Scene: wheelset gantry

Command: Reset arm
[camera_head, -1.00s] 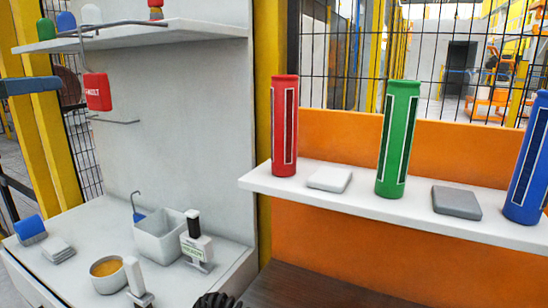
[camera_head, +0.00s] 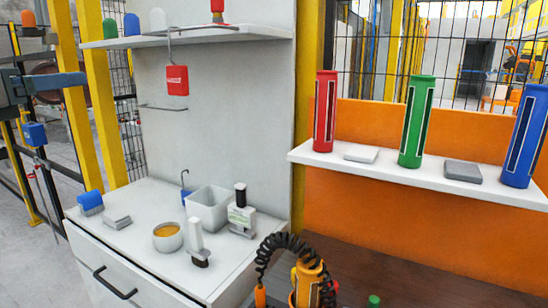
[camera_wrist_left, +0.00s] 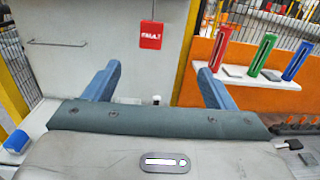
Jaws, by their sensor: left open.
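My left gripper (camera_head: 72,82) comes in at the left edge of the head view, with a blue finger pointing right. It is in the air, left of the hanging red tag (camera_head: 177,80) and above the white cabinet top. In the left wrist view the two blue fingers of my left gripper (camera_wrist_left: 158,76) are spread wide with nothing between them. The red tag also shows beyond them in the wrist view (camera_wrist_left: 151,36). My right gripper is in neither view.
The white cabinet (camera_head: 150,205) holds a white bin (camera_head: 208,208), a bowl (camera_head: 168,237) and small tools. Red (camera_head: 325,112), green (camera_head: 416,122) and blue (camera_head: 524,137) cylinders stand on the right shelf. An orange tool (camera_head: 306,284) with a black coiled cable is at the bottom.

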